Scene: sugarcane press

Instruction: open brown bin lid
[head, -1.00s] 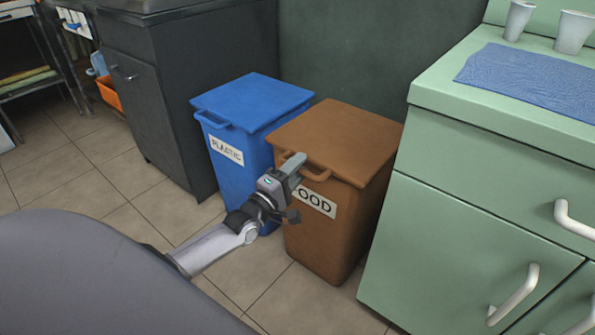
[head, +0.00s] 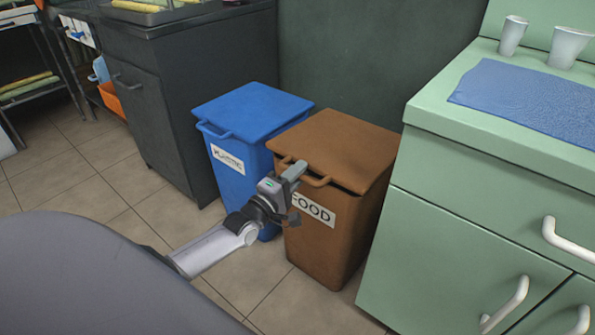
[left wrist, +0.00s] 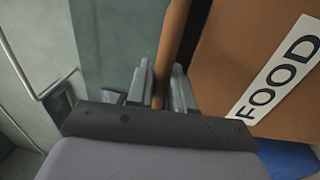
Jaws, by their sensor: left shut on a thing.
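The brown bin (head: 325,240) with a FOOD label (head: 312,211) stands between the blue bin and the green cabinet. Its brown lid (head: 340,145) has a loop handle (head: 318,181) on the front edge. A thin dark gap shows under the lid's front edge, so the lid looks slightly raised. My left gripper (head: 291,172) is at the left part of this handle and shut on it. In the left wrist view its two fingers (left wrist: 160,88) stand on either side of a brown bar (left wrist: 170,50), with the FOOD label to the right. My right gripper is not in view.
A blue bin (head: 238,165) with a PLASTIC label stands close on the left, its lid (head: 252,108) shut. The green cabinet (head: 455,260) with white handles stands close on the right. A dark wall (head: 345,60) is behind. Tiled floor (head: 120,190) is open at front left.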

